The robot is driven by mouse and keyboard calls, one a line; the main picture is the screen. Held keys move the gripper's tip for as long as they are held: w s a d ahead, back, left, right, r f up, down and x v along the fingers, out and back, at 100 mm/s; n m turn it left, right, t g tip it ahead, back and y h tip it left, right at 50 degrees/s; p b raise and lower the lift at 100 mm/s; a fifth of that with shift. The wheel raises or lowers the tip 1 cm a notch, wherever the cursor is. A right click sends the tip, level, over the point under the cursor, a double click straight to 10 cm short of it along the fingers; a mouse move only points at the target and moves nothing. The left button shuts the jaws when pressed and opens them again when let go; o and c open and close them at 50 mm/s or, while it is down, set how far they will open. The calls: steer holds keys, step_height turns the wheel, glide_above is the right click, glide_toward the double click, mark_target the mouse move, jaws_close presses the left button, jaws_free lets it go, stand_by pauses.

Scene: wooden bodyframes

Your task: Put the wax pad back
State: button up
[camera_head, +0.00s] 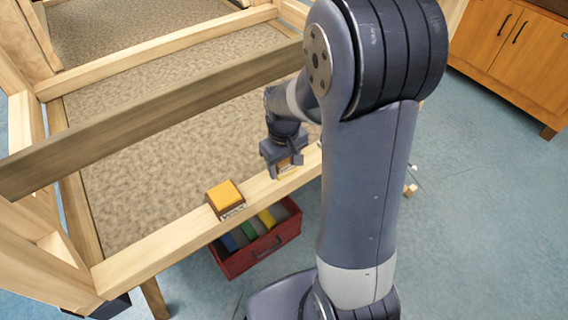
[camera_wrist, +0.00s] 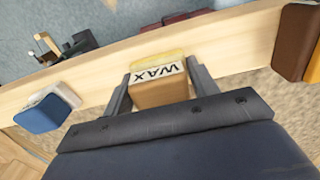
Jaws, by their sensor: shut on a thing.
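The wax pad (camera_wrist: 158,88) is a wood-brown block with a pale yellow base and a white label reading WAX. In the wrist view it sits between the two fingers of my gripper (camera_wrist: 158,92), which is shut on it. In the head view my gripper (camera_head: 284,160) is over the front wooden rail (camera_head: 170,238), and part of the wax pad (camera_head: 289,168) shows between its fingers. The pad is at or just above the rail; I cannot tell whether it touches.
A brown pad with an orange top (camera_head: 225,196) stands on the rail to the left in the head view. A blue-and-white pad (camera_wrist: 46,111) is at the left of the wrist view. A red bin (camera_head: 262,252) with several coloured items is below the rail. A beam (camera_head: 150,118) crosses behind.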

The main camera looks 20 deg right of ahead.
steer(key=shift+f, duration=0.1)
steer(key=o, duration=1)
steer(key=shift+c, duration=0.2)
step_height(320, 180, up, 12)
steer(key=p, duration=0.2)
steer(key=shift+r, duration=0.2)
